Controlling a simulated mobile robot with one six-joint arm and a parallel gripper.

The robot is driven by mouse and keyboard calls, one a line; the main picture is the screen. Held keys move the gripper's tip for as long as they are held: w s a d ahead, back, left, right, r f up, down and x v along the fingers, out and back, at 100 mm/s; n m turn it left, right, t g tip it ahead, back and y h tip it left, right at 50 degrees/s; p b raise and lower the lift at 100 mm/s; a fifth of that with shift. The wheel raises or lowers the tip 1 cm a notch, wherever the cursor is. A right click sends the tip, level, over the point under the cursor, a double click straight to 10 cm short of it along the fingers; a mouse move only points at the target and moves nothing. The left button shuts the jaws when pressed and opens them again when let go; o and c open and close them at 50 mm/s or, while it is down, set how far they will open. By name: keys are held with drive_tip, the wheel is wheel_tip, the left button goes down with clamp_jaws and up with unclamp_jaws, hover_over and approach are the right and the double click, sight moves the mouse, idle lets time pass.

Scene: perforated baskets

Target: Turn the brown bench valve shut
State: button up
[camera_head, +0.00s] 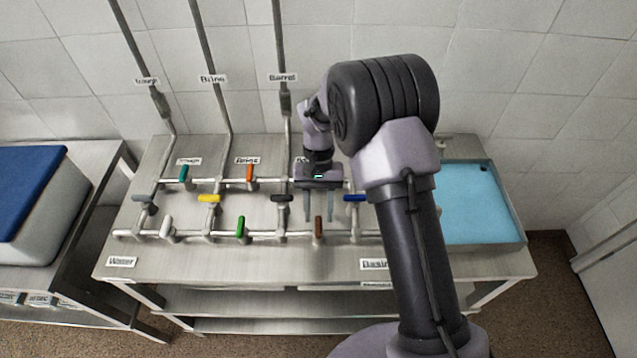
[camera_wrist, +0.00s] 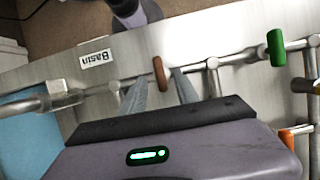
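The brown valve handle (camera_head: 319,228) sits on the front pipe of the bench, to the right of the green valve. In the wrist view the brown handle (camera_wrist: 159,73) stands crosswise to its pipe, just beyond and between my two fingertips. My gripper (camera_head: 318,218) points down over the bench just behind the brown handle. Its fingers (camera_wrist: 156,78) are apart with nothing visible between them except the handle near the tips. I cannot tell whether a finger touches the handle.
A green valve (camera_head: 241,227), a blue valve (camera_head: 355,198) and a black valve (camera_head: 282,198) are close by on the pipes. An orange valve (camera_head: 250,174) is at the back. A blue basin (camera_head: 480,205) lies to the right. My arm hides part of the bench.

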drive_tip(key=p+v, duration=0.3)
drive_tip(key=v, duration=1.1)
drive_tip(key=shift+r, duration=0.4)
drive_tip(key=s+d+r+m+t+y+b, duration=0.1)
drive_tip(key=s+d+r+t+b, duration=0.25)
drive_tip(key=s+b, duration=0.2)
drive_tip(key=s+d+r+m+t+y+b, duration=0.1)
drive_tip(key=s+d+r+t+b, duration=0.1)
drive_tip(key=s+r+b, duration=0.35)
drive_tip(key=s+d+f+m+t+b, duration=0.1)
drive_tip(key=s+f+t+b, duration=0.3)
drive_tip(key=s, duration=0.9)
wheel_tip(320, 180, down, 3)
drive_tip(key=shift+s+d+f+m+t, duration=0.2)
drive_tip(key=shift+s+d+m+t, duration=0.25)
drive_tip(key=shift+d, duration=0.35)
